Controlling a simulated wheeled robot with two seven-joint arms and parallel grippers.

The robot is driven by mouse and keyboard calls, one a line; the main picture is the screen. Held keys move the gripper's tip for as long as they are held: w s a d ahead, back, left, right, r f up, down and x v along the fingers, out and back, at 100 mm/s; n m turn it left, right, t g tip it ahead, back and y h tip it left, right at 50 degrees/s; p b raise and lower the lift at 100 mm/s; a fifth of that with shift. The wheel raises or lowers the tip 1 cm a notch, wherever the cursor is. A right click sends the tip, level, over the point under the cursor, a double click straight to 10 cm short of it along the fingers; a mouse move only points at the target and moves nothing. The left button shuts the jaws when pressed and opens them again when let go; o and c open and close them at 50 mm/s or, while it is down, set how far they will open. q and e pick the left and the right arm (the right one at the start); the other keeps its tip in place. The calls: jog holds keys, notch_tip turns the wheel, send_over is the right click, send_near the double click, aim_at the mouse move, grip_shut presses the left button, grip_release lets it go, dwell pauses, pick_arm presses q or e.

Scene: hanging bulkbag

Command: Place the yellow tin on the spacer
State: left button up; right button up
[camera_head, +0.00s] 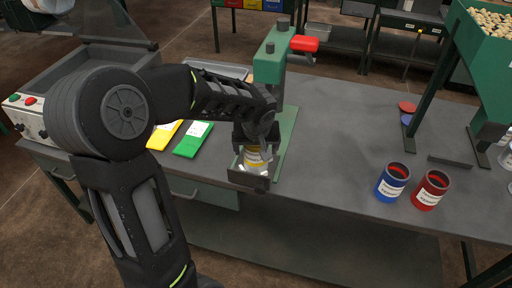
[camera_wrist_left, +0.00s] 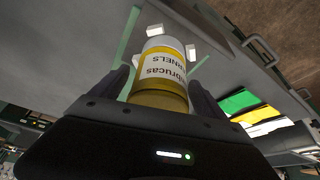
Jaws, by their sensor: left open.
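The yellow tin (camera_head: 256,156) with a white label shows between the fingers of my left gripper (camera_head: 251,168), at the green press (camera_head: 271,62). In the left wrist view the tin (camera_wrist_left: 160,80) sits between my dark fingers, the label facing the camera. The left gripper is open, with a finger on either side of the tin. Whether the fingers touch it is not clear. What lies directly under the tin is hidden by the gripper, and I cannot make out the spacer for certain. My right gripper is not in view.
A blue tin (camera_head: 391,183) and a red tin (camera_head: 430,190) stand open at the right of the grey table (camera_head: 335,135). Green (camera_head: 193,139) and yellow packets lie left of the press. The press's red handle (camera_head: 304,43) juts right. The table's middle is clear.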

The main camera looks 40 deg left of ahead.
pick_arm(q)
jog(key=v, duration=1.1)
jog(key=shift+r+b, duration=0.35)
jog(key=shift+b, duration=0.1)
jog(key=shift+s+d, duration=0.1)
jog(key=shift+d, duration=0.05)
